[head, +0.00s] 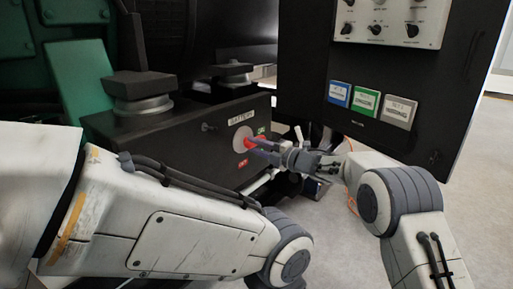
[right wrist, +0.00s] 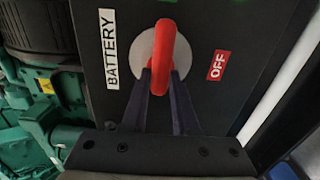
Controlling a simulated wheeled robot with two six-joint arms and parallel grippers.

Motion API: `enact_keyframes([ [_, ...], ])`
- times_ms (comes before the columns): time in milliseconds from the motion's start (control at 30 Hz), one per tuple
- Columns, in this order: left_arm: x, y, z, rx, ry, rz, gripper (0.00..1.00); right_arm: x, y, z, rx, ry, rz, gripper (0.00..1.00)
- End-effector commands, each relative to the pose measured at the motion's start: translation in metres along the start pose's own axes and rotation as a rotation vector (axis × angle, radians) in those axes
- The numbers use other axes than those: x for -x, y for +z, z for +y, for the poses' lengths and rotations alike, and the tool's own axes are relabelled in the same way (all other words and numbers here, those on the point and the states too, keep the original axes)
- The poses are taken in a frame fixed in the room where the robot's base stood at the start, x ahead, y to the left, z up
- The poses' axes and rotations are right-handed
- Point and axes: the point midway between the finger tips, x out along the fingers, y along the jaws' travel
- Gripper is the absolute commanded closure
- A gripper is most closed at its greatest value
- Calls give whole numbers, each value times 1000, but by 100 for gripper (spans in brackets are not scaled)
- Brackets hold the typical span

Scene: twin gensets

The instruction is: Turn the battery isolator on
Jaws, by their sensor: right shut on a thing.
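The battery isolator is a pale round disc (head: 239,133) with a red handle (head: 249,143) on the front of a black box, under a BATTERY label (head: 228,120). A green ON label (head: 262,130) is right of the disc and a red OFF label (head: 242,163) is below it. My right gripper (head: 256,147) reaches in from the right and is shut on the red handle. In the right wrist view the handle (right wrist: 159,50) shows at the fingertips, with OFF (right wrist: 217,66) to its right; ON is not in that view. My left gripper is out of view.
A dark control panel (head: 300,75) with knobs and blue, green and grey labels stands at the right, above my right wrist. Rubber-topped mounts (head: 140,92) sit on the black box (head: 190,130). Green engine parts are at the left. Clear grey floor (head: 335,235) lies below.

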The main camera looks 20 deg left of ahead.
Motion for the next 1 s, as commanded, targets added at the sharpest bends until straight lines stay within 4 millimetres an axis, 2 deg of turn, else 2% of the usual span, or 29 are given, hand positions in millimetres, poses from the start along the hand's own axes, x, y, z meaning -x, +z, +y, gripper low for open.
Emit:
enact_keyframes([
  [267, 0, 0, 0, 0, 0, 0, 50, -3, -5, 1, 5, 2, 10, 100],
  [300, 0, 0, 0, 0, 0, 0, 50, -3, -5, 1, 5, 2, 10, 61],
  [333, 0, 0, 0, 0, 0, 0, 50, -3, -5, 1, 5, 2, 10, 49],
  [367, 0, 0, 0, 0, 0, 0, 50, -2, -4, 1, 5, 2, 10, 43],
  [800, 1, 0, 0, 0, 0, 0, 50, 2, -1, 0, 1, -1, 2, 43],
  [1000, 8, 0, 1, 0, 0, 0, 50, 24, 0, 2, -1, -1, -1, 43],
])
